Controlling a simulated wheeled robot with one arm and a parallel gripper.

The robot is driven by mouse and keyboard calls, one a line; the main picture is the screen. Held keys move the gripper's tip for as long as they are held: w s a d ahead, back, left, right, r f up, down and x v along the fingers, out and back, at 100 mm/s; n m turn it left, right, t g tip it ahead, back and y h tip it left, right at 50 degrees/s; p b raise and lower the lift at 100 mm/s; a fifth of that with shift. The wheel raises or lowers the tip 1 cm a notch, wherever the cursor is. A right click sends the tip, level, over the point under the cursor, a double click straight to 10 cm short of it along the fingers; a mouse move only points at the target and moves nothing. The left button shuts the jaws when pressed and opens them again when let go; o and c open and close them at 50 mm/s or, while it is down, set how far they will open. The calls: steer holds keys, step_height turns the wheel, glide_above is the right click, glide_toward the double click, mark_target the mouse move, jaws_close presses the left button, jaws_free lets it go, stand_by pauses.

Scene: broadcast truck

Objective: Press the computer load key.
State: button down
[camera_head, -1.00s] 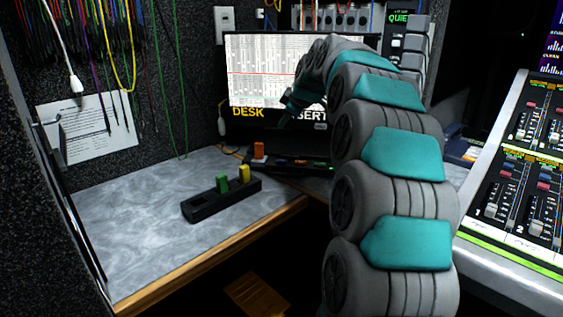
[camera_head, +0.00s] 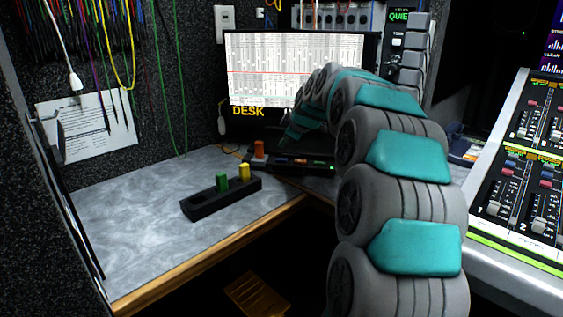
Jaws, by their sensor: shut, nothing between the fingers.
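My gripper (camera_head: 285,143) is at the far end of my arm, small and dark, pointing down in front of the lower edge of the monitor (camera_head: 246,128). It is shut and empty. Below and to its right is a low black panel (camera_head: 318,167) with several small coloured keys, one of them lit green. I cannot read any label, so I cannot tell which is the computer load key. The fingertips look above the panel's left end; contact is not visible.
An orange block (camera_head: 259,148) stands on a small base left of my gripper. A black holder (camera_head: 207,204) with a green block (camera_head: 222,182) and a yellow block (camera_head: 244,172) lies on the grey desk (camera_head: 130,230). A mixing console (camera_head: 520,200) is at the right.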

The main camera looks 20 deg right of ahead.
mark_target(284, 160)
steer(key=shift+f+b, duration=0.4)
steer(key=shift+f, duration=0.7)
steer(key=shift+f, duration=0.15)
stand_by(1.1)
steer(key=shift+f+b, duration=0.3)
steer(key=shift+b, duration=0.3)
steer(key=shift+f+b, duration=0.5)
steer(key=shift+f, duration=0.15)
stand_by(0.7)
steer(key=shift+r, duration=1.05)
steer(key=shift+r+p, duration=0.6)
steer(key=shift+r, duration=1.85)
